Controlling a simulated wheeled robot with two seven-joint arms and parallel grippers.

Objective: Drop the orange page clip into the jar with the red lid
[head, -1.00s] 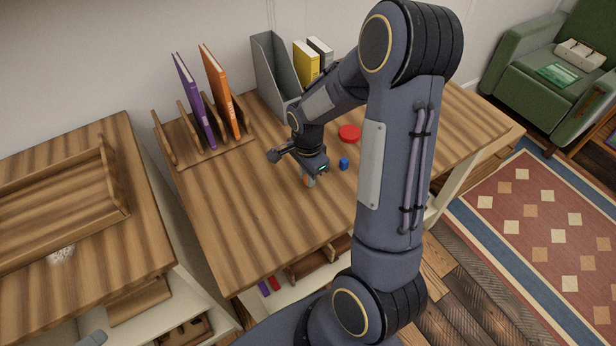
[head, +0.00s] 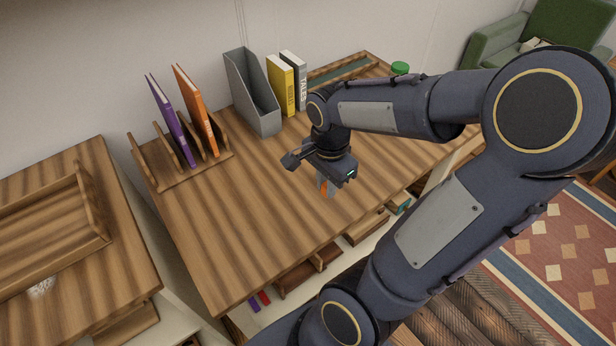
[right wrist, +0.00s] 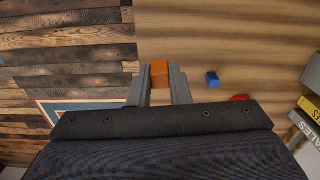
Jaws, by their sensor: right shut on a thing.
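My right gripper (head: 327,188) is above the wooden desk and shut on the orange page clip (head: 322,185). In the right wrist view, the orange clip (right wrist: 160,71) sits between the two grey fingers of the gripper (right wrist: 160,78). A red rounded edge (right wrist: 238,98), apparently the red lid, shows beyond the gripper body at its right, mostly hidden. The jar under it cannot be made out. In the head view my right arm hides that spot. My left gripper is not in view.
A small blue block (right wrist: 212,79) lies on the desk near the gripper. A green lid (head: 400,68) shows at the desk's back right. A grey magazine file (head: 252,95), a yellow book (head: 281,86) and a wooden rack (head: 165,172) stand along the back. The desk's front left is clear.

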